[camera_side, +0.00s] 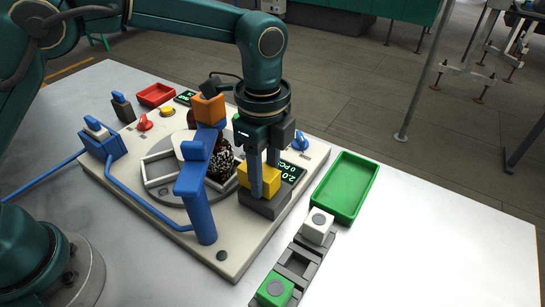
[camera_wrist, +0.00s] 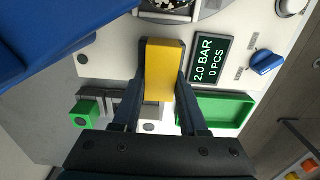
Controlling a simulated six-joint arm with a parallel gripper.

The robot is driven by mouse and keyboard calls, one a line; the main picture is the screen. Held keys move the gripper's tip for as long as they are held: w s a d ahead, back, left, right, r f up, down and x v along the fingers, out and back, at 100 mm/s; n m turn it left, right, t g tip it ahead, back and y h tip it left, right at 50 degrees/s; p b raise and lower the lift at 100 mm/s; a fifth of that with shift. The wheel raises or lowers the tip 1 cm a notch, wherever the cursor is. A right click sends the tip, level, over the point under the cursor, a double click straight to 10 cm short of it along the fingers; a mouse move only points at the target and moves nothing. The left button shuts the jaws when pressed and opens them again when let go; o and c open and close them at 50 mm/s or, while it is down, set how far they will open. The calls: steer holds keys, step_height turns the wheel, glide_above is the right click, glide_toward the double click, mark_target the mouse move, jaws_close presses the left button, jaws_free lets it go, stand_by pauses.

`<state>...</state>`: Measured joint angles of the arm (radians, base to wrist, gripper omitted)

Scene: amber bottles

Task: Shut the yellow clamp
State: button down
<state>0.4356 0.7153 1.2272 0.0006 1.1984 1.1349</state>
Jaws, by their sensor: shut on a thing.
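The yellow clamp (camera_side: 262,181) is a block on a dark grey base (camera_side: 264,203) at the front right of the white machine plate. In the wrist view the yellow clamp (camera_wrist: 164,68) lies lengthwise between my fingers. My gripper (camera_side: 265,176) points down and is shut on it, one finger on each side; the wrist view shows my gripper (camera_wrist: 161,90) the same way. Whether the clamp is open or closed I cannot tell. A dark speckled round part (camera_side: 222,164), partly hidden by the blue post, stands on the turntable beside the clamp.
A blue post (camera_side: 203,215) with an arm stands close left of my gripper, an orange block (camera_side: 208,109) behind it. A display (camera_wrist: 206,60) reads 2.0 BAR, 0 PCS. A green tray (camera_side: 347,187) and a rail with white (camera_side: 318,225) and green (camera_side: 275,290) blocks lie nearby.

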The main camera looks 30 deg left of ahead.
steer(key=shift+r, duration=0.1)
steer(key=shift+a, duration=1.75)
steer(key=shift+c, duration=2.2)
jaws_free()
step_height(320, 180, up, 4)
steer(key=shift+f, duration=0.2)
steer(key=shift+r, duration=0.75)
